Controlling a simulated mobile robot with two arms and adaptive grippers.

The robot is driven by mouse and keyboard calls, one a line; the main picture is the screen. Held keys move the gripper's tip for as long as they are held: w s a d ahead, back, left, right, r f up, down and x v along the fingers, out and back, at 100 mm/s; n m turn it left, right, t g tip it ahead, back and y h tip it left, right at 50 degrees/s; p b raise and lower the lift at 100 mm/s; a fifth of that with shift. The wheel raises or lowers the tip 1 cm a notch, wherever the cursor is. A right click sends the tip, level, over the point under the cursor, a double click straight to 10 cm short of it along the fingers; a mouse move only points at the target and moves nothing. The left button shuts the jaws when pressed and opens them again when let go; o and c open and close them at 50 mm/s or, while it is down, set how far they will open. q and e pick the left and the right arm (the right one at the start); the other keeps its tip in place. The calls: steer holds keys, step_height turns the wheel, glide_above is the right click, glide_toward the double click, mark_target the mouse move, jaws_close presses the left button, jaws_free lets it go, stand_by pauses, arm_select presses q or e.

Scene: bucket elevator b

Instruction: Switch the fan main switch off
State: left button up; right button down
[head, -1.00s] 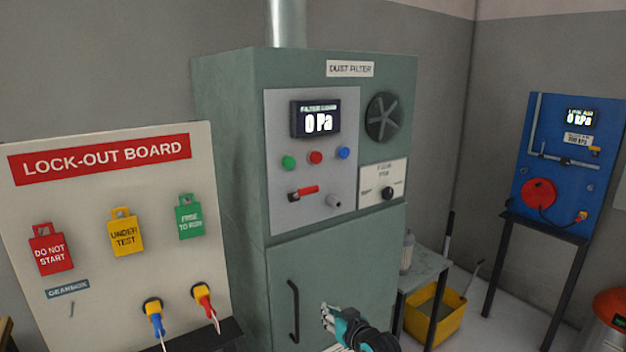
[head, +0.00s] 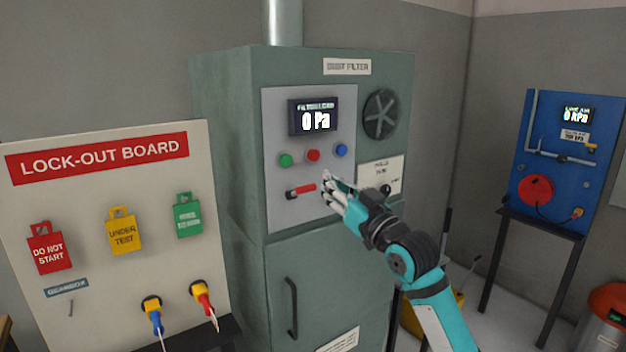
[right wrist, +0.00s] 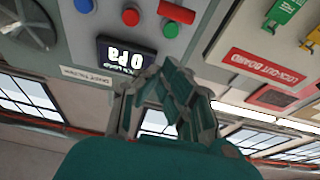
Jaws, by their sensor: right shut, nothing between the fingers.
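A red-handled switch (head: 301,190) with a dark pivot at its left end sits low on the grey panel (head: 280,220) of the green dust filter cabinet (head: 225,140). Its handle lies nearly level. No readable label marks it as the fan main switch. In the right wrist view the red handle (right wrist: 177,12) shows at the top edge, beyond the fingers. My right gripper (head: 330,186) is shut and empty, just right of the handle tip in the head view. I see no clear contact. It hides the grey knob area of the panel. My left gripper is out of view.
Green (head: 286,160), red (head: 313,155) and blue (head: 341,151) buttons sit above the switch, below a display (head: 314,117) reading 0 Pa. A lock-out board (head: 95,180) stands at left. A black door handle (head: 292,306) sticks out below the panel.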

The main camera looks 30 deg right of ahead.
step_height(320, 180, up, 3)
steer(key=p, duration=0.5)
glide_above(298, 192)
steer(key=d, duration=0.3)
steer(key=shift+w+f, duration=0.1)
steer(key=shift+w, duration=0.3)
steer(key=shift+w+a+f, duration=0.1)
steer(key=shift+w+f, duration=0.15)
steer(key=shift+w, duration=0.05)
steer(key=shift+s+f+p, duration=0.3)
steer(key=shift+s+f, duration=0.2)
steer(key=shift+f, duration=0.35)
steer(key=shift+s+f+p, duration=0.3)
steer(key=shift+s+f, duration=0.15)
steer(key=shift+f, duration=0.4)
